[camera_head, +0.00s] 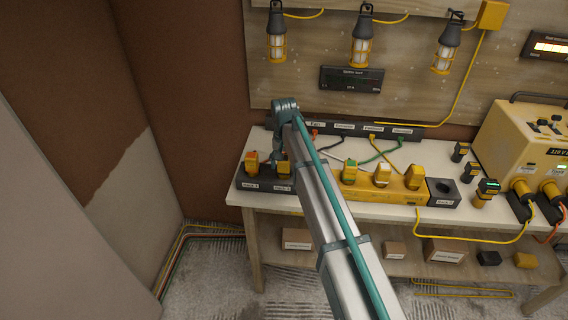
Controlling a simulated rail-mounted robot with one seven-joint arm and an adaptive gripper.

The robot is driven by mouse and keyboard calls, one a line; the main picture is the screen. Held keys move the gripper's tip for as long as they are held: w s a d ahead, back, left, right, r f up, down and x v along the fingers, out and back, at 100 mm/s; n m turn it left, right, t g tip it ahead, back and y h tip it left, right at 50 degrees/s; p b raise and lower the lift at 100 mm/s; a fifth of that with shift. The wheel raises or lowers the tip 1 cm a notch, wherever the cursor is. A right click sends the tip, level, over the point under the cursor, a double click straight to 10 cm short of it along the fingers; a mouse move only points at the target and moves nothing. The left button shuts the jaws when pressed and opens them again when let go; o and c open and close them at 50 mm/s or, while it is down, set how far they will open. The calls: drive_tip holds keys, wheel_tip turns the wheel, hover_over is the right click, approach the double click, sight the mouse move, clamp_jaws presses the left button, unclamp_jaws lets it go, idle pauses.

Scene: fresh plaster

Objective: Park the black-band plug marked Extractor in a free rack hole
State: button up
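My gripper (277,162) reaches over the left end of the bench, just above a yellow plug (284,171) on a dark block (253,183). My arm hides part of it, and I cannot see whether it is open or touching the plug. Another yellow plug (251,160) with a reddish top stands left of it. A yellow strip (401,194) holds a green-banded plug (349,172), a white-banded plug (382,175) and a yellow plug (413,177). I cannot read Extractor on any plug or pick out the black band. A dark box (443,190) at the strip's right end shows an empty round socket.
Several dark-and-yellow pieces, one (461,151) at the back, stand right of the strip. A labelled dark bar (343,128) with cords runs behind. A yellow power unit (525,140) stands at the right. Caged lamps (361,44) hang above. Boxes (444,250) sit on the lower shelf.

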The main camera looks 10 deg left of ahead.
idle(0.3)
wheel_tip(320, 180, up, 12)
idle(0.6)
